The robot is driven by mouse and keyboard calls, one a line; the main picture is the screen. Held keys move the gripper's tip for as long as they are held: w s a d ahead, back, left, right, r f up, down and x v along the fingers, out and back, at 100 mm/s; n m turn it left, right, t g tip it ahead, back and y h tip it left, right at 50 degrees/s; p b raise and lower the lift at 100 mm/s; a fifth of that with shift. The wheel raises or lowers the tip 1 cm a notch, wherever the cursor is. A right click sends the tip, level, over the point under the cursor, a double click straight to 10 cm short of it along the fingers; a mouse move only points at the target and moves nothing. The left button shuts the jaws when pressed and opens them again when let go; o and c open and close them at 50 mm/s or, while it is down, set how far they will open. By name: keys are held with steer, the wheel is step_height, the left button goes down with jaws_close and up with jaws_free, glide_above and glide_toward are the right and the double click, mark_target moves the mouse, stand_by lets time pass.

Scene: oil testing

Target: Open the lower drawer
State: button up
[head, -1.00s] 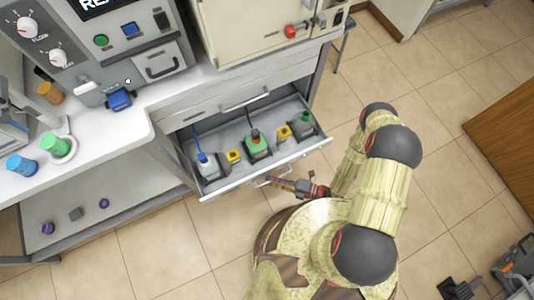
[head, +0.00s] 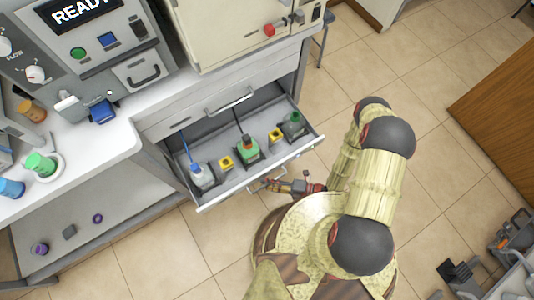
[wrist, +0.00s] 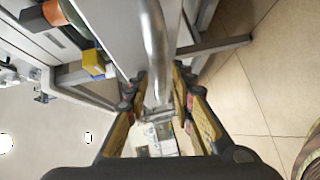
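The lower drawer (head: 291,158) stands pulled well out of the cabinet, below a shut upper drawer (head: 187,119). Inside it are a white-and-blue bottle (head: 202,174), two green containers, one of them (head: 249,149) in the middle, and two small yellow blocks. My gripper (head: 279,186) is at the front of the lower drawer, by its handle (head: 258,184). In the wrist view the handle bar (wrist: 154,40) runs between my two fingers (wrist: 159,76). The fingers are apart, with gaps beside the bar; I see no firm contact.
A machine with a READY screen (head: 85,14) and a beige unit (head: 240,30) stand on the counter (head: 110,140). A low shelf (head: 120,238) lies at left.

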stand_by(0.5)
steer(key=shift+v, duration=6)
